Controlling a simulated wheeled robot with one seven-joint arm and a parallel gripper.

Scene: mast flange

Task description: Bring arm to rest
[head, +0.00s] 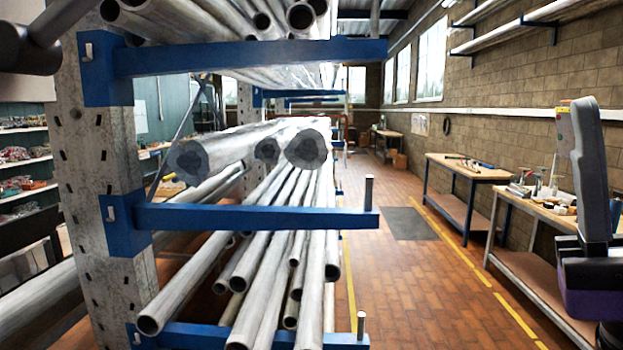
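At the right edge of the head view stands a grey upright part with a dark, purple-toned block below it, which looks like part of my own arm.
A rack with blue arms (250,217) on a grey perforated post (95,190) fills the left and centre, loaded with metal pipes (190,290). Workbenches (468,168) line the brick wall at right. The tiled aisle (420,285) between is clear, with a dark mat (409,223).

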